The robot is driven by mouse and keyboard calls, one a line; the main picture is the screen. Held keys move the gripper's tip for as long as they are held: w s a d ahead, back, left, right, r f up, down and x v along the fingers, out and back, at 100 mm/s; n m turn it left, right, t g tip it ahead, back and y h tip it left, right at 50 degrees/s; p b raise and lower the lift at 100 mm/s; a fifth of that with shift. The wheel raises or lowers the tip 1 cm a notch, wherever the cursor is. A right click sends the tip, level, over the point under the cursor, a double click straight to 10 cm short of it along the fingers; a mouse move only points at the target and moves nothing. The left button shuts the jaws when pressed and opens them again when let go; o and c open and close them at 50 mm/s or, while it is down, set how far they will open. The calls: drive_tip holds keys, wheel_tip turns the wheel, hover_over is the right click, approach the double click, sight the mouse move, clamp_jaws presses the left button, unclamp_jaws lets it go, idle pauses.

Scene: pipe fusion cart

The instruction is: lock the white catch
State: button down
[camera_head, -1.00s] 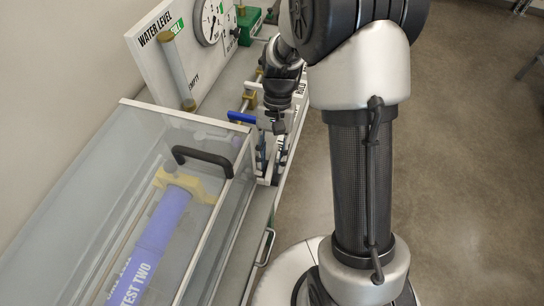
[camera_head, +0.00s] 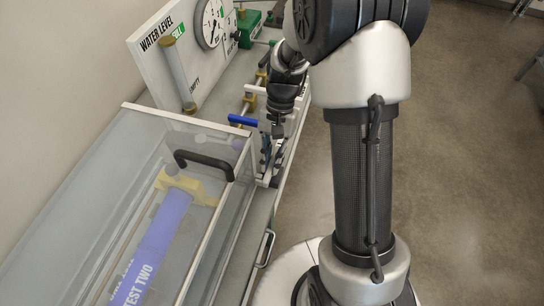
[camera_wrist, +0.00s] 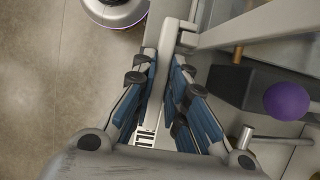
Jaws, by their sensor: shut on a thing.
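The white catch (camera_wrist: 167,48) shows in the wrist view as a pale bar running down between my fingers, beside the corner of a pale frame (camera_wrist: 230,28). My gripper (camera_wrist: 160,75) has its blue-padded fingers on either side of this bar and is shut on it. In the head view my gripper (camera_head: 270,160) points down at the right end of the clear tank (camera_head: 215,185), by the cart's edge. There the fingers hide the catch, and I cannot tell whether it is locked.
A blue handle (camera_head: 243,120) on piping stands close left of my gripper. A purple knob (camera_wrist: 287,101) is to the right in the wrist view. Behind are the water level board (camera_head: 158,60) and gauge (camera_head: 210,24). Open floor (camera_head: 470,170) lies right of the cart.

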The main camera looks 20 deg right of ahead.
drive_tip(key=c, duration=1.6)
unclamp_jaws()
drive_tip(key=v, duration=1.2)
